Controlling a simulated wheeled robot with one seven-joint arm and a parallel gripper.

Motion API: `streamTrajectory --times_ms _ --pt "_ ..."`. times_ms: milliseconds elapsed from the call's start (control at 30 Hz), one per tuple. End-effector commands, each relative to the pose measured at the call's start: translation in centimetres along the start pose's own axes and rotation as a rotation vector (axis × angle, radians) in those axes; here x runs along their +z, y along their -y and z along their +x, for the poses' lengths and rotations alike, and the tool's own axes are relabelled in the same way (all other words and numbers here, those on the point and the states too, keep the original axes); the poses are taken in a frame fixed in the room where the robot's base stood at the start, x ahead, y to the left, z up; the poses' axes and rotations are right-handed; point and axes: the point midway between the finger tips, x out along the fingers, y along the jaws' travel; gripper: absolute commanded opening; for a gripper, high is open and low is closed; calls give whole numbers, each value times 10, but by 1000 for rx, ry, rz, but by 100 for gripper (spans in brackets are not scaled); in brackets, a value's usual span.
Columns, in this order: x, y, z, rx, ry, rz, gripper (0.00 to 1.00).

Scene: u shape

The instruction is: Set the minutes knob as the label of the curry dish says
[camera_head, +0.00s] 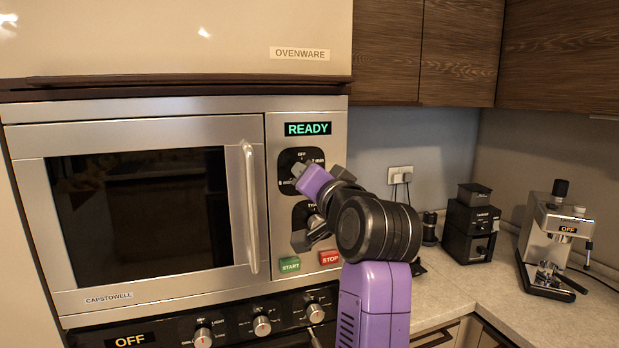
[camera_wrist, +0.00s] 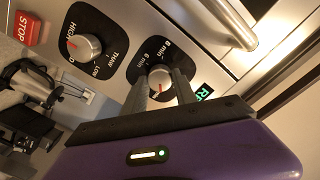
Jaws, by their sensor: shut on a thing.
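The minutes knob (camera_wrist: 160,77) is the upper dial on the microwave's control panel, on a black plate (camera_head: 313,156) marked OFF, 2 min and 8 min in the head view. In the wrist view 8 min and 6 min can be read beside it, and the knob has a red pointer mark. My gripper (camera_wrist: 160,91) is shut on this knob, one finger on each side; in the head view my gripper (camera_head: 299,178) covers most of it. The display (camera_head: 308,129) reads READY. No curry dish or label of it is in view.
The lower power knob (camera_wrist: 85,46) sits close by, with the green START (camera_head: 290,265) and red STOP (camera_head: 330,257) buttons below. The microwave's door handle (camera_head: 250,208) is just left of the panel. A grinder (camera_head: 470,225) and coffee machine (camera_head: 552,240) stand on the counter right.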

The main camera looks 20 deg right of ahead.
Motion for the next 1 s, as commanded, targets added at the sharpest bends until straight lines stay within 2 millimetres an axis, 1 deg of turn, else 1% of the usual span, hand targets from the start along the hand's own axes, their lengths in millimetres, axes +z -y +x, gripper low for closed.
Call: streamTrajectory --times_ms 300,600,800,1000 --pt "1 0 0 0 9 299 0" --pt "1 0 0 0 14 538 0" --pt "1 0 0 0 17 642 0" --pt "1 -1 0 1 18 698 0"
